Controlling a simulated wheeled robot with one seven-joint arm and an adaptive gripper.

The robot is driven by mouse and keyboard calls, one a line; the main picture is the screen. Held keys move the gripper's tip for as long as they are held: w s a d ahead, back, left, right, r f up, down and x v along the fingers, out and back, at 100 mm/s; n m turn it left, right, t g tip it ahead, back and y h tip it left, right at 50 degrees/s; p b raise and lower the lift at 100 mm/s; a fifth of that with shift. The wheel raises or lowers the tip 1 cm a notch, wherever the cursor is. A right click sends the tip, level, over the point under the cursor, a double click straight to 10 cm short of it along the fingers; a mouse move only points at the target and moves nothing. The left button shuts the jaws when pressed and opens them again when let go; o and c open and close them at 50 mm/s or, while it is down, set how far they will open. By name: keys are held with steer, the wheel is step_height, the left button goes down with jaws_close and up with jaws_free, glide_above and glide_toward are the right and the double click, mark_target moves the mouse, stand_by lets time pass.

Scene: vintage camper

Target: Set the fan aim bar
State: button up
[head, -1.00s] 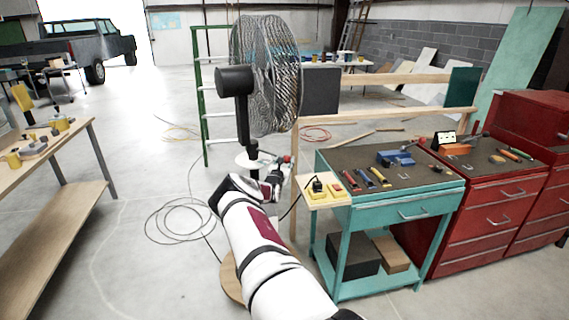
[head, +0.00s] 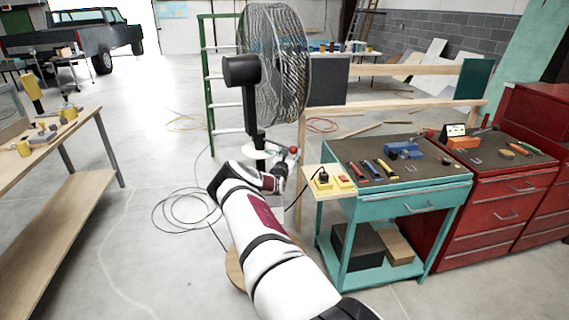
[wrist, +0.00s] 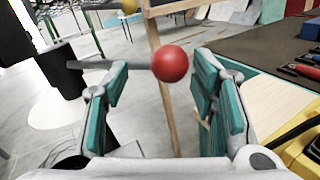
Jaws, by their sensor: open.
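The fan (head: 275,65) has a wire cage, a black motor housing and a dark post. Its aim bar (wrist: 120,65) is a thin grey rod running right from a dark cylinder on the post. The bar ends in a red ball knob (wrist: 170,63), which also shows in the head view (head: 293,150). My gripper (wrist: 160,76) is open, its teal-padded fingers on either side of the knob in the wrist view. I see no finger closed on it; the exact depth is unclear. In the head view my gripper (head: 280,178) is small, just below the knob.
A teal tool cart (head: 405,190) stands right of the fan, with a wooden side shelf (head: 325,190) carrying a yellow box near my gripper. A timber rail frame (head: 400,106) stands behind. Cable (head: 180,215) lies on the floor at left. A workbench (head: 60,150) is far left.

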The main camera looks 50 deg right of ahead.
steer(key=v, duration=1)
steer(key=shift+a, duration=0.25)
